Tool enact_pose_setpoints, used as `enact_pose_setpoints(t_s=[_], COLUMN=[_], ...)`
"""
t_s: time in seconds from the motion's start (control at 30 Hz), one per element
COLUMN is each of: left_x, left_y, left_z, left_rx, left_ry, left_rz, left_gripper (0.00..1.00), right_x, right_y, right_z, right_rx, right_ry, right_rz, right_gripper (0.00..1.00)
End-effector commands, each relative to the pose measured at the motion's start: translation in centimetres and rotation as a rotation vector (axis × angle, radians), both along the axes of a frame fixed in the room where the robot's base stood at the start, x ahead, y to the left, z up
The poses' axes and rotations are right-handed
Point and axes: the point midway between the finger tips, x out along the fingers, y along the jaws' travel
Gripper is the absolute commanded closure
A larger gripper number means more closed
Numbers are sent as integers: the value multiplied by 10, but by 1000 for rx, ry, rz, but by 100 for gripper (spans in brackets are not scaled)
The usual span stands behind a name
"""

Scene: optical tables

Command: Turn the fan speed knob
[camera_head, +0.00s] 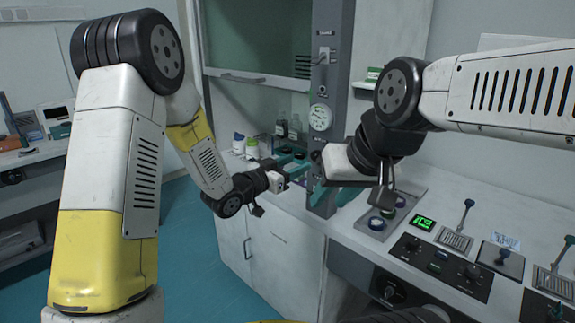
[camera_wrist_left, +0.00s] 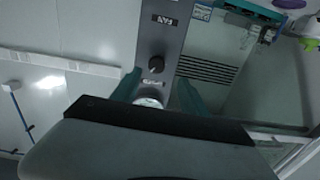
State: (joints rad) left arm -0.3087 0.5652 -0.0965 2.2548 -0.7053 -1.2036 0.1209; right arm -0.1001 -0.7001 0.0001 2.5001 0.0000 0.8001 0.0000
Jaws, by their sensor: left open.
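In the head view the knob (camera_head: 316,157) is a small dark spot low on the grey pillar, partly unclear. My left gripper (camera_head: 295,166) is open, in front of the pillar's left side. Its teal fingers (camera_wrist_left: 160,88) stand apart in the wrist view, with the knob framed between and beyond their tips; I see no contact. My right gripper (camera_head: 336,194) points down over the bench, its teal fingers apart and empty.
A round white gauge (camera_head: 320,117) sits above the knob on the pillar (camera_head: 334,75). Bottles (camera_head: 251,147) stand inside the hood at left. Control panels with a green display (camera_head: 424,222) and levers (camera_head: 460,222) fill the right bench.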

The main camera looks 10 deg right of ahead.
Motion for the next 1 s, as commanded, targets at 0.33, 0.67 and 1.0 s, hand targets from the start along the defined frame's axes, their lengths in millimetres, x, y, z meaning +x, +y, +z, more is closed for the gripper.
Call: enact_pose_setpoints(t_s=[0.33,0.67,1.0], left_x=[18,43,45], left_y=[-35,-66,-68], left_z=[-3,-3,-3], left_rx=[-22,-21,-21], left_ry=[-10,-10,-9], left_rz=[-28,-24,-23], left_gripper=[48,48,54], right_x=[0,0,0], right_y=[0,0,0], right_z=[0,0,0], right_rx=[0,0,0], right_ry=[0,0,0], right_rz=[0,0,0], right_gripper=[66,66,66])
